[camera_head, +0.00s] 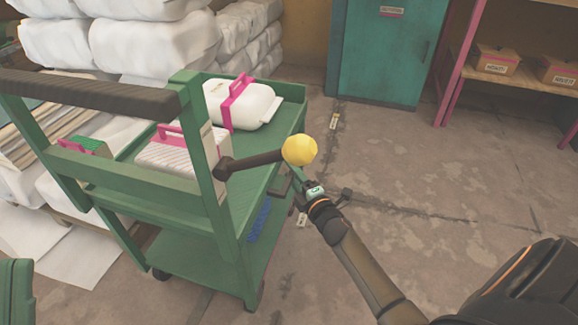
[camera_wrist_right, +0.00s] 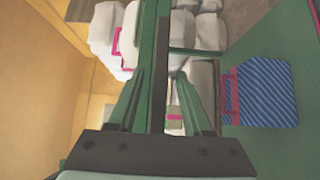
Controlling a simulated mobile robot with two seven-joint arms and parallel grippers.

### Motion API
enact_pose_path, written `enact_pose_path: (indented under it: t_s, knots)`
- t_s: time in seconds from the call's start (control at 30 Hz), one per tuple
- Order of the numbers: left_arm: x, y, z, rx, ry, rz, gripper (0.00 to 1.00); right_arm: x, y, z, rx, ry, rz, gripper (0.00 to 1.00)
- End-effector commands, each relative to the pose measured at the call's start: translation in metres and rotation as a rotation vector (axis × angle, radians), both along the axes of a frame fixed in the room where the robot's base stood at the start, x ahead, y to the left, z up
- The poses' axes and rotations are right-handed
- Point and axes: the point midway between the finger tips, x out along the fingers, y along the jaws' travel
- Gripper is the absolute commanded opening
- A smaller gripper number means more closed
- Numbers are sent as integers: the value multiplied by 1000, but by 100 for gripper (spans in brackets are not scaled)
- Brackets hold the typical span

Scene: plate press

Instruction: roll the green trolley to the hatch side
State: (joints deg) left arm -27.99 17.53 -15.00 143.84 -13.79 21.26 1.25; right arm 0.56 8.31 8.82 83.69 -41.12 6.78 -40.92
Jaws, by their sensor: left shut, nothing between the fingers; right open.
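The green trolley (camera_head: 235,248) stands at the left in the head view, with a dark grip bar (camera_head: 90,92) at its near top. A dark lever with a yellow ball knob (camera_head: 299,150) sticks out to the right. My right arm reaches in from the lower right. My right gripper (camera_head: 296,186) is by the trolley's right side, below the knob. In the right wrist view its fingers (camera_wrist_right: 160,105) are spread, with a green and dark upright part of the scene between them in the picture; contact cannot be told. My left gripper is out of view. No hatch can be made out for sure.
On the trolley are a white container (camera_head: 250,105) and a striped white box (camera_head: 185,150), both with pink handles. A blue striped item (camera_head: 260,218) shows lower down. White bales (camera_head: 150,50) stand behind. Floor (camera_head: 440,190) is clear right, before a teal door (camera_head: 385,60) and pink-framed shelf.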

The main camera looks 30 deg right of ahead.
Motion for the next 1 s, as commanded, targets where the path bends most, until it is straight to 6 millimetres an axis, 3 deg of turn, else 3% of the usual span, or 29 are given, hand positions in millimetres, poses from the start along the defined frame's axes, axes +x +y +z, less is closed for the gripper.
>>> enact_pose_path:
  t_s: [0.3,0.73,1.0]
  knots:
    - [0,0,0,0,0,0,0,0,1,0,0,0,0,49]
    - [0,0,0,-1,0,0,0,0,1,0,0,0,0,0]
    - [0,0,0,-1,0,0,0,0,0,0,-1,0,-1,0]
